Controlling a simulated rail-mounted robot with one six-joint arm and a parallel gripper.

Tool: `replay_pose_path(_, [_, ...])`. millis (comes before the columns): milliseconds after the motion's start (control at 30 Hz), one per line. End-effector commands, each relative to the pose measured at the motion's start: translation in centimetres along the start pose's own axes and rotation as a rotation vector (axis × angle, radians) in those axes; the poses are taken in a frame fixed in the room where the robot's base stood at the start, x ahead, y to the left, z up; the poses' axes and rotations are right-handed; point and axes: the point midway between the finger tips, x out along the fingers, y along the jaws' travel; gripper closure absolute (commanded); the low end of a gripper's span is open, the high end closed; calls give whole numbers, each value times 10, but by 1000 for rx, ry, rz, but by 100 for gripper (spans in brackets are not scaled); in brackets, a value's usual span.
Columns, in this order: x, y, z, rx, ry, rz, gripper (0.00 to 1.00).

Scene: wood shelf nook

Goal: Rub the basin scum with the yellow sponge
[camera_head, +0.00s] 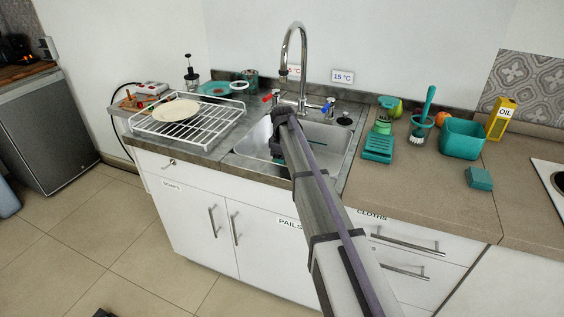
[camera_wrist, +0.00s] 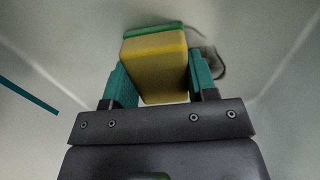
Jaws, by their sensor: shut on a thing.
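My gripper (camera_wrist: 155,85) is shut on the yellow sponge (camera_wrist: 155,68), which has a green layer along its far edge in the wrist view. The sponge sits between the two teal fingers. The steel basin (camera_head: 253,140) is in the middle of the counter in the head view, and my arm reaches down into it, hiding part of it and the sponge. In the wrist view, a dull grey-brown patch (camera_wrist: 212,62), seemingly the scum, shows on the pale basin surface just beyond and right of the sponge, partly hidden. I cannot tell whether the sponge touches it.
A tall curved faucet (camera_head: 303,62) stands behind the basin. A white dish rack (camera_head: 190,133) with a plate (camera_head: 176,110) is to the left. A thin teal bar (camera_wrist: 28,95) lies left in the wrist view.

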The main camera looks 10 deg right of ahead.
Motion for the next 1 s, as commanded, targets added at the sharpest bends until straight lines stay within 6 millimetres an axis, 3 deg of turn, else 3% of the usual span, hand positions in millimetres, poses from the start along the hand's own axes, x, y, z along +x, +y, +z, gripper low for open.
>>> replay_pose_path(133, [-2, 0, -12, -2, 0, 0, 67])
replay_pose_path(333, [-1, -4, -13, -2, 0, 0, 67])
replay_pose_path(633, [2, -35, -12, -1, 0, -1, 67])
replay_pose_path(1000, [1, -53, -12, -3, 0, -2, 67])
